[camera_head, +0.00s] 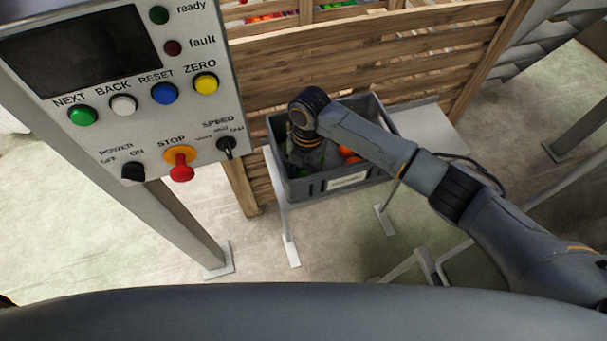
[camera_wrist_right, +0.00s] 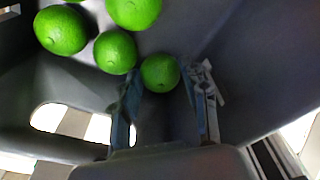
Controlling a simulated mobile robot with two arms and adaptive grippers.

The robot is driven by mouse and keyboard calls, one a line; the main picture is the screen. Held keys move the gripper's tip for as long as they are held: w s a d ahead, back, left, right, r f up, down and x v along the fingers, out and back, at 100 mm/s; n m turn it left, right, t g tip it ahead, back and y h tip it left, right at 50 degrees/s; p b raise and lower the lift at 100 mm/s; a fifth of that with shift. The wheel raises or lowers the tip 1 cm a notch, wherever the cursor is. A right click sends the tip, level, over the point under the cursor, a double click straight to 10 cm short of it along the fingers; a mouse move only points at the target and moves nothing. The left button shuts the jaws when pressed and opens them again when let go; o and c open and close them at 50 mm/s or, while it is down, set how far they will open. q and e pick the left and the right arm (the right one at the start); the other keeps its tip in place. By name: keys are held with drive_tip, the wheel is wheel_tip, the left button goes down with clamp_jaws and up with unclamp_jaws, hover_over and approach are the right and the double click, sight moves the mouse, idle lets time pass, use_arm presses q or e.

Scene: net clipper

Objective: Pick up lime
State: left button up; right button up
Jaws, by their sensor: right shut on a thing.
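Several green limes lie in the grey crate (camera_head: 330,184). In the right wrist view a lime (camera_wrist_right: 160,73) sits between the two fingertips of my right gripper (camera_wrist_right: 166,82), which is shut on it. Three other limes show clearly beside it: one touching or close by (camera_wrist_right: 115,52), one at the top (camera_wrist_right: 134,10) and one at the left (camera_wrist_right: 61,30). In the head view my right gripper (camera_head: 305,155) points down inside the left part of the crate, and its fingers and the lime are mostly hidden. My left gripper is not in view.
Orange-red produce (camera_head: 348,153) lies in the crate to the right of my gripper. The crate stands on a light metal stand (camera_head: 425,130), before a slatted wooden bin (camera_head: 380,50). A control panel (camera_head: 130,90) stands at the left.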

wheel_tip(320, 180, up, 16)
drive_tip(key=b, duration=0.3)
wheel_tip(320, 180, up, 12)
hover_over(303, 174)
drive_tip(key=shift+f, duration=0.2)
drive_tip(key=shift+d, duration=0.1)
